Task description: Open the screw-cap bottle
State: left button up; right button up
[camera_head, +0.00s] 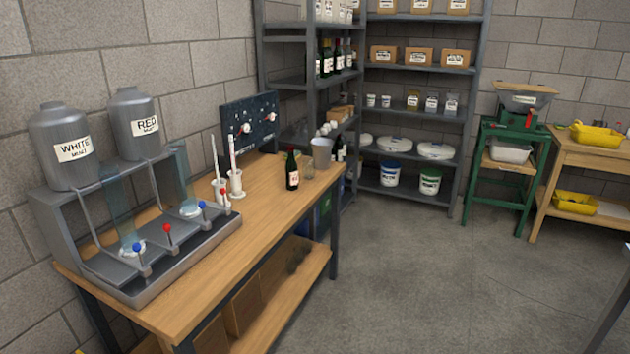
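A dark bottle (292,172) with a pale label stands upright on the wooden workbench (215,270), near its far end. Its top is too small to tell whether it has a screw cap or is open. Other dark bottles (327,60) stand on the grey shelf unit behind, also too small to tell their closures. Neither my left nor my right gripper is in view.
White cylinders (235,182) and a dispenser (150,255) with levers and two tanks fill the bench's left. A green stand (506,165) is at right. The floor (440,275) is clear.

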aim_at(291, 167)
jog(key=i+u, duration=0.15)
jog(key=i, duration=0.15)
jog(key=i+l+u, duration=0.15)
jog(key=i+l, duration=0.5)
jog(key=i+l+u, duration=0.2)
jog(key=i+l, duration=0.4)
jog(key=l, duration=0.15)
